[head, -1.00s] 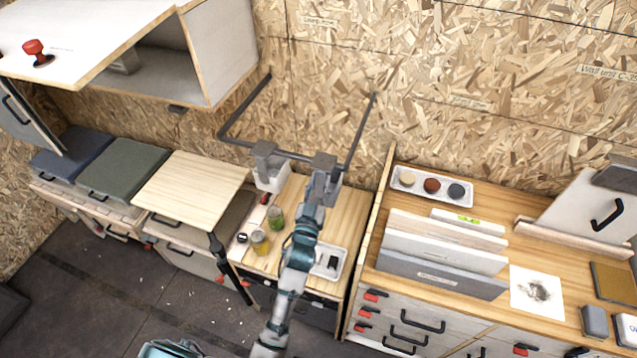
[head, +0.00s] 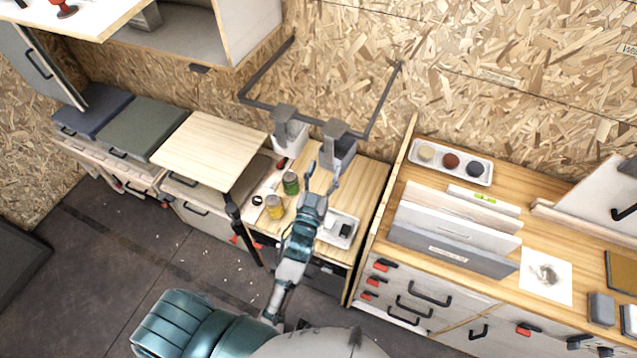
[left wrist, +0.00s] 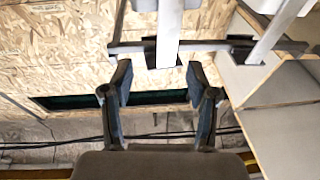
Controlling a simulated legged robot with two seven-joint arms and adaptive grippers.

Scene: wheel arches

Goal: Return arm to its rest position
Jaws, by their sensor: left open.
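My left arm comes up from the bottom centre of the head view. Its left gripper (head: 323,172) is over the wooden counter, just in front of the right grey-and-white wall holder (head: 341,150). In the left wrist view the two fingers (left wrist: 160,80) are spread apart with nothing between them. The grey rail (left wrist: 210,46) and white upright pieces show beyond the fingertips there. My right gripper is not in view.
A yellow can (head: 275,207), a green can (head: 291,183) and a white tray (head: 340,230) stand on the counter (head: 368,190) close to my arm. A raised wooden tabletop (head: 210,148) is at left.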

